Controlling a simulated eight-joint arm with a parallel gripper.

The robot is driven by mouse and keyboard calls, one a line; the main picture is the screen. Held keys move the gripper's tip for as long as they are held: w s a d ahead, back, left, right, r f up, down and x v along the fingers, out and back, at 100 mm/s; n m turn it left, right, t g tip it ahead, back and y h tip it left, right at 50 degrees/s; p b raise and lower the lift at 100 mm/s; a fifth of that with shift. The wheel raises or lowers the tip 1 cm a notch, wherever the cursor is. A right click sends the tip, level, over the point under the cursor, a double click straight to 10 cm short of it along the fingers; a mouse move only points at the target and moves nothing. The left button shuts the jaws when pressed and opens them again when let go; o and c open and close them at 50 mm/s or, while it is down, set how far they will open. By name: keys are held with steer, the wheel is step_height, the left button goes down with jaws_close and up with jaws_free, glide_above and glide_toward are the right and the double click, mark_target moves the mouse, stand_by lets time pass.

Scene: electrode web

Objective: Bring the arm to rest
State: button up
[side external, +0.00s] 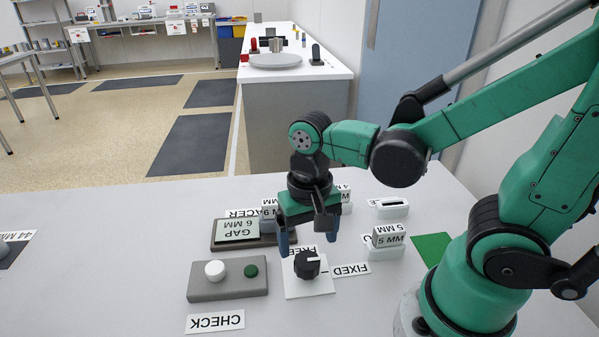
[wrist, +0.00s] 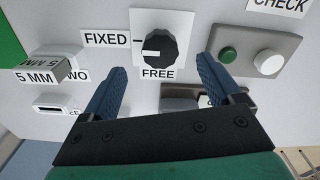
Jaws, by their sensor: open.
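My gripper (side external: 308,240) is open and empty above the table, over the black rotary knob. Its two blue fingers also show in the wrist view (wrist: 163,80), spread apart with nothing between them. The black knob (side external: 307,264) sits on a white plate with FREE and FIXED labels. In the wrist view the knob (wrist: 159,45) lies just beyond the fingertips, its white mark pointing toward FIXED. I cannot tell from the side view exactly how high the fingertips are above the knob.
A grey box (side external: 228,291) with a white and a green button stands left of the knob. A display reading GAP 6 MM (side external: 238,231) is behind it. A 5 MM block (side external: 388,236) and a green patch (side external: 431,248) lie to the right. The left table is mostly clear.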

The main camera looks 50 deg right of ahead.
steer(key=shift+r, duration=0.25)
steer(key=w+d+r+n+t, duration=0.3)
steer(key=w+r+n+t, duration=0.1)
steer(key=r+n+t, duration=0.2)
steer(key=shift+t, duration=0.6)
stand_by(0.5)
